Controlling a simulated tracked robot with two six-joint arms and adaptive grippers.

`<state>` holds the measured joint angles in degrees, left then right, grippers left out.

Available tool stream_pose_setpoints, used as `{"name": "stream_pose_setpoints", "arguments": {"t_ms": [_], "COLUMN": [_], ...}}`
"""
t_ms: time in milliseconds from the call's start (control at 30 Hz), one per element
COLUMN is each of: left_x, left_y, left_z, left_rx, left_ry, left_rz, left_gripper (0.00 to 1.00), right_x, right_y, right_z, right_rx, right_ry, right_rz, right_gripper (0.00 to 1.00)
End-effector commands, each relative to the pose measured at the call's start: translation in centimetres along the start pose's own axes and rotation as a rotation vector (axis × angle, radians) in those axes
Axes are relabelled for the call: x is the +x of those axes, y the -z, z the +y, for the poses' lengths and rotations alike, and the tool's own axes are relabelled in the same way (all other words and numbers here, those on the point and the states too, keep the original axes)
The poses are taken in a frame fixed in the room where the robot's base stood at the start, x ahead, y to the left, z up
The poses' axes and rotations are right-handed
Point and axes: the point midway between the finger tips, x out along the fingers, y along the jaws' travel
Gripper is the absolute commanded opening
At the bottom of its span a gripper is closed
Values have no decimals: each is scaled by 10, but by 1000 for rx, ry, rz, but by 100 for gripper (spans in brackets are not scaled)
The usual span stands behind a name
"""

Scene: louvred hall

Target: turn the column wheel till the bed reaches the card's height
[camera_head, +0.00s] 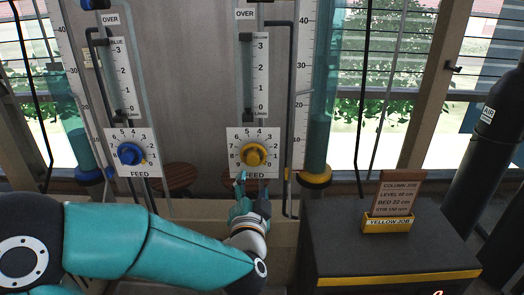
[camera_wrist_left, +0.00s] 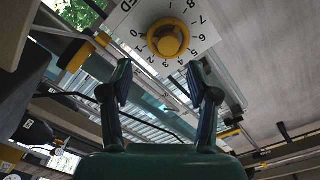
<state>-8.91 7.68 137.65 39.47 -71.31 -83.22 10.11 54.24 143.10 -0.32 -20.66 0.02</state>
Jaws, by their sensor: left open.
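The yellow feed wheel (camera_head: 253,154) sits on a white numbered dial plate (camera_head: 238,136); it also shows in the left wrist view (camera_wrist_left: 168,38). My left gripper (camera_head: 251,186) is open and empty just below the wheel, with its fingers pointing up to it and apart from it. In the wrist view the two fingers (camera_wrist_left: 159,80) stand wide apart below the wheel. The teal-filled column (camera_head: 318,90) with a yellow foot stands to the right beside a scale (camera_head: 302,95). The card (camera_head: 391,192) reads "BED 22 cm" and stands in a yellow holder (camera_head: 386,223). I cannot make out the bed's level.
A similar blue wheel (camera_head: 130,153) with its own dial and column (camera_head: 75,120) is at the left. A dark box (camera_head: 385,258) carries the card. A dark AIR cylinder (camera_head: 490,135) stands at the right. Thin pipes run beside the yellow dial.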

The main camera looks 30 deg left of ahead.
Motion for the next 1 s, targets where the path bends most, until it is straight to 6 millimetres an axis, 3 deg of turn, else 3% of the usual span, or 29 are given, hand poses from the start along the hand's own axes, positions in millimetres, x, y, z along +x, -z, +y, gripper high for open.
{"name": "stream_pose_setpoints", "arguments": {"t_ms": [267,800,1000], "left_x": [8,80,81], "left_y": [2,-2,-2], "left_z": [-12,-18,-18], "left_rx": [14,13,12], "left_ry": [32,36,35], "left_rz": [-4,-9,-8], "left_gripper": [60,60,60], "right_x": [0,-3,-2], "right_y": [-1,-1,-1], "right_z": [0,-1,-1], "right_rx": [0,0,0], "right_ry": [0,0,0], "right_rz": [-2,-2,-2], "right_gripper": [0,0,0]}}
